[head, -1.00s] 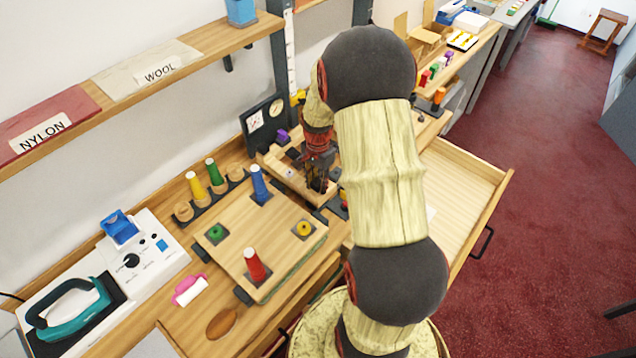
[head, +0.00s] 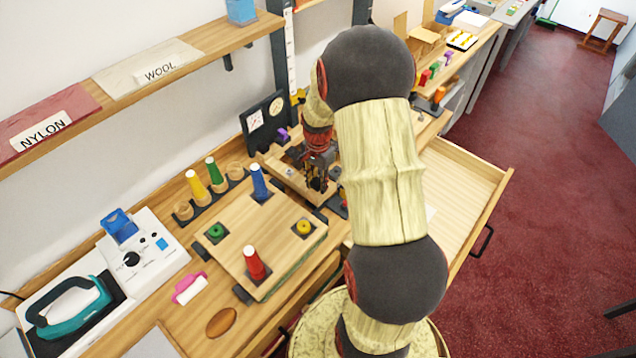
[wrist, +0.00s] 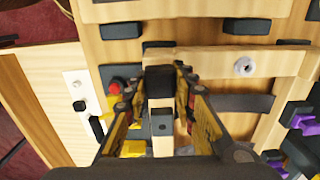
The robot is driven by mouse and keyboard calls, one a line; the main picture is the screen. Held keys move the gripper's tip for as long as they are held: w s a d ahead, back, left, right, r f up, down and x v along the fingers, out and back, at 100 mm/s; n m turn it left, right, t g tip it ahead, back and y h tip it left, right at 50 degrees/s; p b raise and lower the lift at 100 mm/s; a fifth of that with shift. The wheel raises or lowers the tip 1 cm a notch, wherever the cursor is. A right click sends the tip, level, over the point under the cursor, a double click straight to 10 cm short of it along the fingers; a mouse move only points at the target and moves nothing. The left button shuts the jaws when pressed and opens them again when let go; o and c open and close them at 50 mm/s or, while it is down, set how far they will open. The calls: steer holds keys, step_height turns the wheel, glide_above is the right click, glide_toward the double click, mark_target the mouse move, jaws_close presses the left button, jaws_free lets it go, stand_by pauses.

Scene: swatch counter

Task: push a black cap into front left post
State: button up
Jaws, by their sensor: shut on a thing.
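My gripper (wrist: 158,82) is in the wrist view with its two fingers on either side of a small black block, which looks like the black cap (wrist: 160,78). The cap is gripped near the fingertips, over a light wooden frame (wrist: 215,62). A pale wooden strip with a dark square plate (wrist: 162,124) shows between the fingers. I cannot tell whether the cap touches a post. No post is clearly visible under it. In the head view my gripper (head: 318,184) is low over the fixture beyond the board, and the cap is hidden there.
A wooden board (head: 240,240) with blue and red cones stands nearer in the head view. Yellow and green cones (head: 212,170) stand behind it. Purple clips (wrist: 300,121) are at right in the wrist view. An open drawer (head: 465,190) lies to the right.

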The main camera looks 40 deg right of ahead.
steer(key=shift+s+a+f, duration=0.15)
steer(key=shift+s+f, duration=0.1)
steer(key=shift+f, duration=0.25)
steer(key=o, duration=0.7)
steer(key=shift+f, duration=0.15)
steer(key=shift+o, duration=1.2)
steer(key=shift+w+r, duration=0.15)
steer(key=shift+r, duration=0.1)
steer(key=o, duration=0.4)
steer(key=shift+w, duration=0.1)
steer(key=shift+c, duration=0.2)
steer(key=shift+r, duration=0.2)
steer(key=shift+r+p, duration=2.15)
steer(key=shift+r, duration=0.8)
